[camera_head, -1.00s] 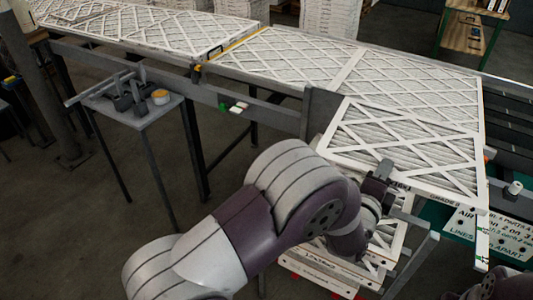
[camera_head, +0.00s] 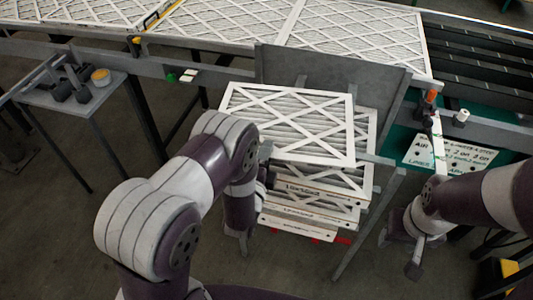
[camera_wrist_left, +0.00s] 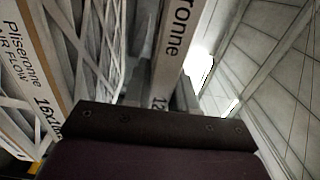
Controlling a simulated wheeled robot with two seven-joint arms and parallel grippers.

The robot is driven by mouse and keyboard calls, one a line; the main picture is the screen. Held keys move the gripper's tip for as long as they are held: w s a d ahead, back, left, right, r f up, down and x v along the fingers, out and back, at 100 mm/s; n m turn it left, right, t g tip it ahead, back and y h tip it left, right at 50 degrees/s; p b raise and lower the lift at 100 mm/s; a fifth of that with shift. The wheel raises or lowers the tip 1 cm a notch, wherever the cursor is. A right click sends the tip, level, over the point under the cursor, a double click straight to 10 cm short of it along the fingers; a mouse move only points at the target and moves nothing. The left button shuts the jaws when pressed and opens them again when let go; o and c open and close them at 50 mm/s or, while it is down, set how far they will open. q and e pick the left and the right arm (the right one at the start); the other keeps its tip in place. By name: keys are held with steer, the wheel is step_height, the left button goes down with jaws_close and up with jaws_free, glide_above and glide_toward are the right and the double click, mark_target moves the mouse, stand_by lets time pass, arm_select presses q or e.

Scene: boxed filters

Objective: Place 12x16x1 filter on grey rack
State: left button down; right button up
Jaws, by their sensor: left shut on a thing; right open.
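A white-framed filter (camera_head: 290,118) with crossed slats lies roughly level above the stack at the grey rack (camera_head: 325,75). My left gripper (camera_head: 266,176) is shut on its near left side; the fingers are mostly hidden by my arm. Below it, several similar filters (camera_head: 300,207) are stacked in the rack. I cannot tell whether the held filter touches them. In the left wrist view, a frame edge (camera_wrist_left: 172,50) reads "ronne" and "12", and a filter at the left (camera_wrist_left: 35,75) reads "16x1". My right gripper (camera_head: 415,250) is open and empty, right of the rack.
A conveyor (camera_head: 205,58) with several filters runs along the back. A small grey side table (camera_head: 80,100) with tools stands at the left. A green panel with a white sign (camera_head: 448,152) is right of the rack. Floor is clear front left.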

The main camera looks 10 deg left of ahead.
arm_select(q)
steer(key=shift+w+d+f, duration=0.1)
steer(key=shift+d+f, duration=0.05)
steer(key=shift+f, duration=0.7)
steer(key=c, duration=0.9)
jaws_free()
